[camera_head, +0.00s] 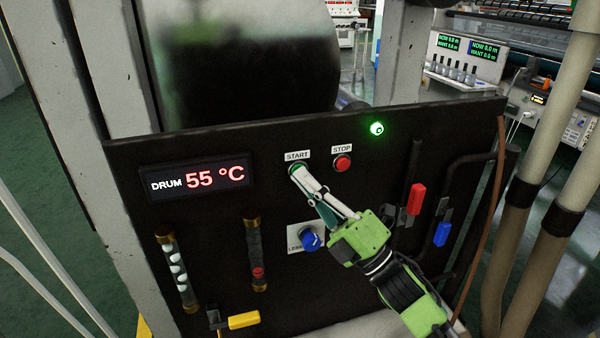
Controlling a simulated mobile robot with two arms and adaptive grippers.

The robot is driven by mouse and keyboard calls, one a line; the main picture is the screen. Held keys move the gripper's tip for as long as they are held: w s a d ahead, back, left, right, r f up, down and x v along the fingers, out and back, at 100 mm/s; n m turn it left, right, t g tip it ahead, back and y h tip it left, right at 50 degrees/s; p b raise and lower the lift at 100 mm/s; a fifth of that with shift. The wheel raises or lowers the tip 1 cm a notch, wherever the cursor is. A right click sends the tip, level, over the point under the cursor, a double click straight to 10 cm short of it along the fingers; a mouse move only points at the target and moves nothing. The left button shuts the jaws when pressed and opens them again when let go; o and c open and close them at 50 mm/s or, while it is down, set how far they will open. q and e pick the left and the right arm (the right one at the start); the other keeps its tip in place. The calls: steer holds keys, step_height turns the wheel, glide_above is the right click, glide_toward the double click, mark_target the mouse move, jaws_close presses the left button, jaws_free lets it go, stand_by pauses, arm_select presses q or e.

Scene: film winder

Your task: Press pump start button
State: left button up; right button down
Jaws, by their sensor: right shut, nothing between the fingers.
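The black panel (220,290) fills the middle of the head view. The green start button (293,167) sits under a white START label (298,156) and is partly covered by my fingertips. My right gripper (298,174) is shut and empty, its fingertips at the button; they appear to touch it, but I cannot tell how far it is pushed in. A green lamp (377,128) is lit at the panel's top right. My left gripper is not in view.
A red stop button (342,163) is close to the right of the start button. A blue knob (311,241) lies just below my gripper. Red (416,199), blue (442,234) and yellow (243,320) valve handles stick out. A drum display (199,178) reads 55 °C. Pipes (545,150) stand at right.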

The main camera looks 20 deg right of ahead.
steer(key=shift+s, duration=0.9)
steer(key=shift+s, duration=0.1)
steer(key=s, duration=0.4)
steer(key=shift+s+d, duration=0.1)
steer(key=shift+s, duration=0.3)
